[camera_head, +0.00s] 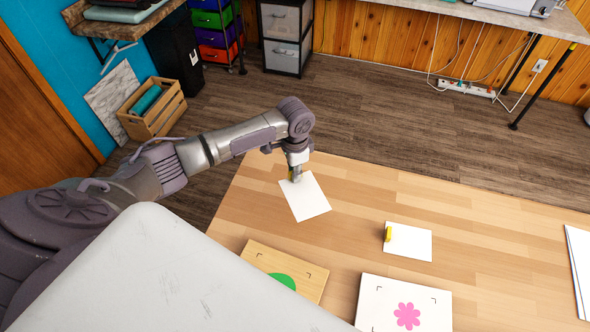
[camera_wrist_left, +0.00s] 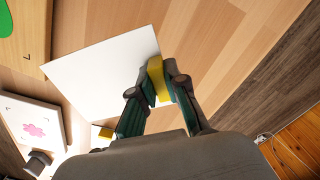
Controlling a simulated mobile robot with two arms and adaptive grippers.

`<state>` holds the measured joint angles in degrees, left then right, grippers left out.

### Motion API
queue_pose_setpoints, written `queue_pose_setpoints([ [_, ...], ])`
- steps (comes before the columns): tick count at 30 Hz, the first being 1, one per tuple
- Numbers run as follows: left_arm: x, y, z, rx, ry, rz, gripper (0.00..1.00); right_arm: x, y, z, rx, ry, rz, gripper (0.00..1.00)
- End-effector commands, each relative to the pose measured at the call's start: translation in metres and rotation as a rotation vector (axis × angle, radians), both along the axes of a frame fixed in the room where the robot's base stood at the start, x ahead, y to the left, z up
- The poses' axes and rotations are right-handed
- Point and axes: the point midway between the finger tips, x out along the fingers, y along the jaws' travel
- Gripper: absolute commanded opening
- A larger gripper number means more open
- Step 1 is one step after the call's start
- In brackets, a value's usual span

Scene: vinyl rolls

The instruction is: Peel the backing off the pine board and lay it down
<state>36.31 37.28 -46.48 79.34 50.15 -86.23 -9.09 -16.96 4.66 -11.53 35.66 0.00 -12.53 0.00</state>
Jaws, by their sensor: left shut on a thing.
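My left gripper (camera_head: 294,179) is over the table's far left part, shut on the yellow tab (camera_wrist_left: 156,78) of a white backing sheet (camera_head: 308,199). The sheet also fills the middle of the left wrist view (camera_wrist_left: 105,72); I cannot tell if it touches the table. The pine board (camera_head: 308,276) lies nearer, with a green shape (camera_head: 283,281) and corner marks showing, partly hidden by my own body. It is apart from the sheet. My right gripper is not clearly in view.
A white board (camera_head: 371,308) with a pink flower lies right of the pine board. Another white sheet (camera_head: 415,244) with a yellow tab (camera_head: 388,234) lies on the wooden table (camera_head: 480,240). White sheets (camera_head: 577,262) lie at the right edge. The table's far middle is clear.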

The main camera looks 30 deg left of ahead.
Motion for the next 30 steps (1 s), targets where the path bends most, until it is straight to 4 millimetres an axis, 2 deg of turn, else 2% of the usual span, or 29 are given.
queue_pose_setpoints([
  [5,0.0,0.0,0.001,0.0,0.0,0.001,0.0,-0.003,-0.003,0.001,-0.004,0.005,0.0,0.4],
  [11,-0.002,0.0,0.002,0.001,0.001,0.001,0.0,-0.005,-0.003,0.012,-0.004,0.008,0.0,0.4],
  [13,-0.002,0.001,-0.011,0.001,0.002,0.002,0.0,-0.005,-0.003,0.002,-0.004,0.008,0.0,0.4],
  [30,-0.001,0.001,-0.063,0.001,-0.001,0.002,0.0,-0.006,0.004,-0.024,0.005,0.009,-0.005,0.4],
])
